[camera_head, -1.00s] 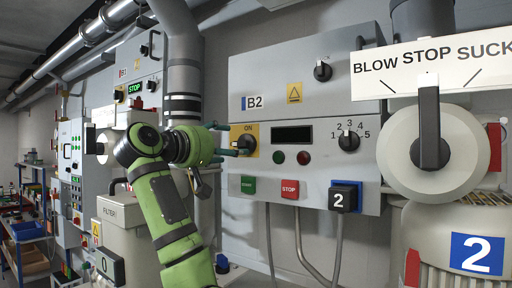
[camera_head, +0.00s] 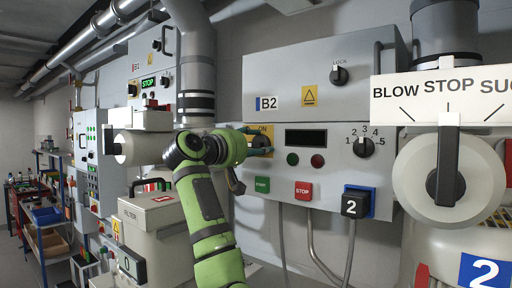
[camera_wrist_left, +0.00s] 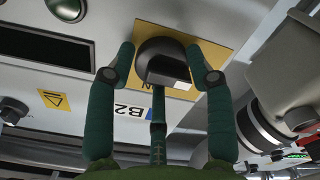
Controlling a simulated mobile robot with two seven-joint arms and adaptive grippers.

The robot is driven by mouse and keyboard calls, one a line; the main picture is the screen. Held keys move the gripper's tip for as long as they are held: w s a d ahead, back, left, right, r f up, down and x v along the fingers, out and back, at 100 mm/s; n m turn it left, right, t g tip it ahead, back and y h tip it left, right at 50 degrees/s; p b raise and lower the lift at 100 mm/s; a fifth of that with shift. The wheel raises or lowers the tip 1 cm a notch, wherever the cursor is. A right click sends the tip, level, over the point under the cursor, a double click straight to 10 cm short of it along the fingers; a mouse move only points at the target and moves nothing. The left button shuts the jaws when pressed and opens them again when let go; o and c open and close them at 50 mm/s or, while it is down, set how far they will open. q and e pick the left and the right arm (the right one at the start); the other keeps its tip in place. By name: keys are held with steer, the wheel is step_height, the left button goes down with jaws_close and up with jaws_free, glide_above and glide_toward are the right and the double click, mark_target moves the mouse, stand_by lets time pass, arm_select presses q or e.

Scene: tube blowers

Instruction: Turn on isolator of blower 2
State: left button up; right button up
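The isolator of blower 2 is a black rotary knob (camera_wrist_left: 163,62) on a yellow plate (camera_wrist_left: 212,58) in the left wrist view. In the head view its yellow plate (camera_head: 263,131), marked ON, sits on the lower box of the grey B2 panel (camera_head: 350,80), and my fingers largely cover the knob. My left gripper (camera_head: 262,142) is at the knob. In the left wrist view the gripper (camera_wrist_left: 160,70) has its two green side fingers spread on either side of the knob, close to it; contact is unclear. A third finger points at the knob from below. My right gripper is out of view.
The panel also carries a LOCK knob (camera_head: 339,75), a numbered selector (camera_head: 363,147), a green START button (camera_head: 262,185) and a red STOP button (camera_head: 302,190). A BLOW STOP SUCK handle (camera_head: 447,160) is at the right.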

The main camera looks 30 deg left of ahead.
arm_select(q)
steer(key=shift+w+d+f, duration=0.1)
steer(key=shift+w+f, duration=0.05)
steer(key=shift+f, duration=0.2)
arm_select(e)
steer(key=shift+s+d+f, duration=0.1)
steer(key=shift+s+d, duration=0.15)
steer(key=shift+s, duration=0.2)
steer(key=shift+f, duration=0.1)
arm_select(q)
steer(key=m+b, duration=0.2)
steer(key=shift+f+m, duration=0.3)
steer(key=shift+m, duration=0.1)
steer(key=m+b, duration=0.1)
steer(key=m, duration=0.1)
steer(key=shift+m, duration=0.3)
steer(key=m, duration=0.2)
steer(key=shift+a+m, duration=0.2)
steer(key=shift+m, duration=0.2)
steer(key=m, duration=0.4)
steer(key=shift+r, duration=0.15)
steer(key=m+p, duration=0.2)
steer(key=m, duration=0.3)
steer(key=shift+a+r+m, duration=0.1)
steer(key=shift+r+m, duration=0.05)
steer(key=shift+m, duration=0.25)
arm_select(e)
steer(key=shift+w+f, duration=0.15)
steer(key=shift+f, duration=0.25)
